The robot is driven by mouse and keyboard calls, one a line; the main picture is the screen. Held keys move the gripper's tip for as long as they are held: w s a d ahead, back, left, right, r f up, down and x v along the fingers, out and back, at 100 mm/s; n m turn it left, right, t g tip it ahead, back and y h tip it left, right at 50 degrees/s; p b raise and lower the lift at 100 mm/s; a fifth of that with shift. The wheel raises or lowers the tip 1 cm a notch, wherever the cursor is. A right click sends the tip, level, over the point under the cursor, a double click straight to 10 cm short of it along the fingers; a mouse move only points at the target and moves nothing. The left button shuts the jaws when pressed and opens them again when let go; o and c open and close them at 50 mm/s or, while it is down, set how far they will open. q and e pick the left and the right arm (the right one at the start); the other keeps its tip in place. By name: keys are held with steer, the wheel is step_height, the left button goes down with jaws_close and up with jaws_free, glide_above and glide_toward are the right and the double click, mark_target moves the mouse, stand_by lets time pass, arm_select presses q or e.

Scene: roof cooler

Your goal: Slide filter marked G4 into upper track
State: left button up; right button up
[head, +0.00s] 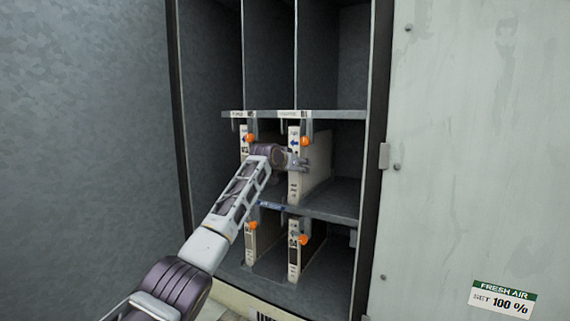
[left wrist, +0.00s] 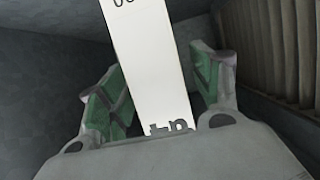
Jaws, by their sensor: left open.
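Filters with pale edges stand upright in the cabinet's middle and lower rows. My left gripper (head: 297,163) is at the middle-row right filter (head: 316,168), partly in front of its edge. In the left wrist view, my left gripper (left wrist: 160,92) is open, with green-padded fingers on either side of a white filter edge (left wrist: 148,60); gaps show on both sides. Its dark print is cut off and unreadable. The lower right filter (head: 293,256) has a mark that may read G4, too small to be sure. My right gripper is not in view.
The middle left filter (head: 245,150) is partly behind my arm. The lower left filter (head: 251,242) stands below it. Orange knobs (head: 306,142) sit near the filters. A labelled shelf edge (head: 335,115) runs above; the tall compartments (head: 268,60) over it look empty. A pale panel (head: 470,150) stands right.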

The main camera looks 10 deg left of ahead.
arm_select(q)
steer(key=v, duration=0.9)
steer(key=shift+s, duration=0.25)
stand_by(0.5)
stand_by(0.4)
